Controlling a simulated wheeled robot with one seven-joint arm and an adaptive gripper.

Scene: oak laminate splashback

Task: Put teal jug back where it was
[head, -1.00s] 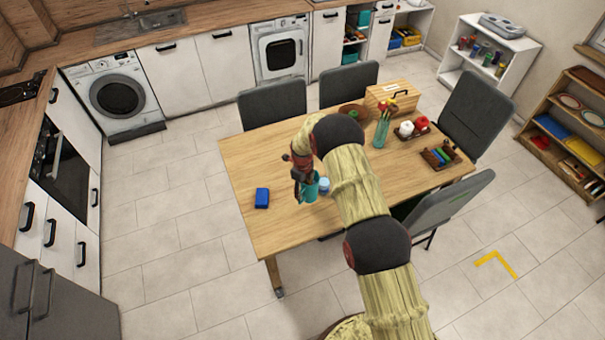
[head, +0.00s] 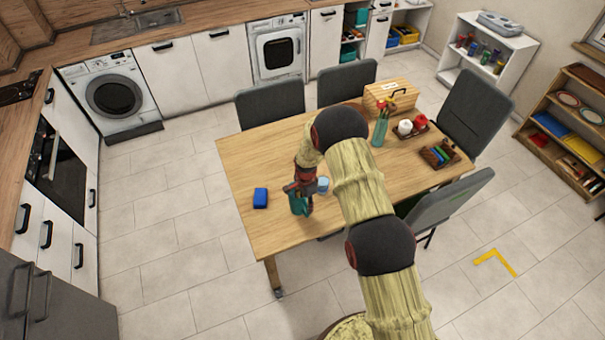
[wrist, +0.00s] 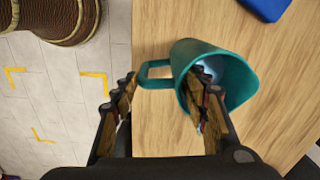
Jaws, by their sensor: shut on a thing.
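The teal jug (head: 298,206) is in my gripper (head: 300,190), over the near left part of the wooden table (head: 250,160). In the wrist view, the jug (wrist: 235,72) shows its open mouth and its handle (wrist: 150,76), which points left. My gripper's fingers (wrist: 168,88) straddle the handle side of the jug. The right finger appears to be inside the mouth and the left finger is outside, past the handle. I cannot tell whether the jug's base touches the table.
A blue block (head: 260,198) lies left of the jug, and a pale blue cup (head: 323,184) stands close on its right. A teal utensil holder (head: 379,132), a wooden box (head: 390,94) and trays stand farther back.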

